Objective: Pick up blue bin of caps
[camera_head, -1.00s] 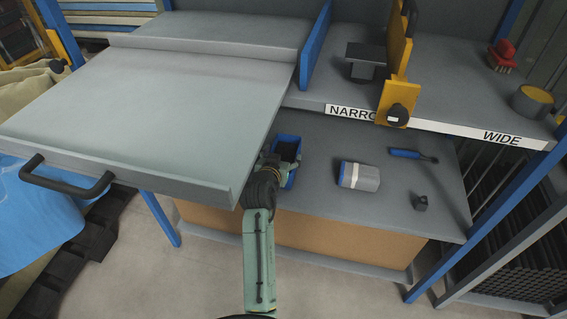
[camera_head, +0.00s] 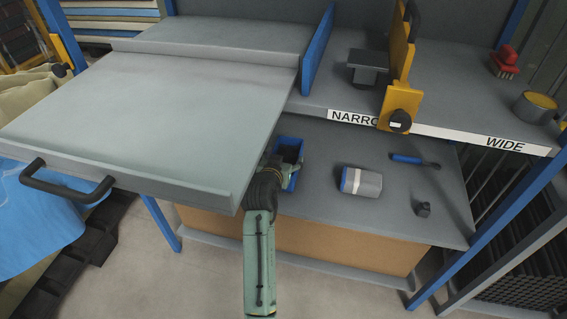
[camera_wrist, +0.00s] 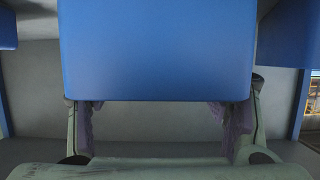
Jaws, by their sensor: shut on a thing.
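The blue bin (camera_head: 291,180) stands at the left of the lower shelf, close to the edge of the grey sliding panel. Dark contents show inside it; I cannot make out single caps. My gripper is shut on the bin.
On the lower shelf (camera_head: 330,225) are a blue-grey roll (camera_head: 361,182), a blue-handled tool (camera_head: 408,159) and a small black piece (camera_head: 423,209). The shelf between them is clear.

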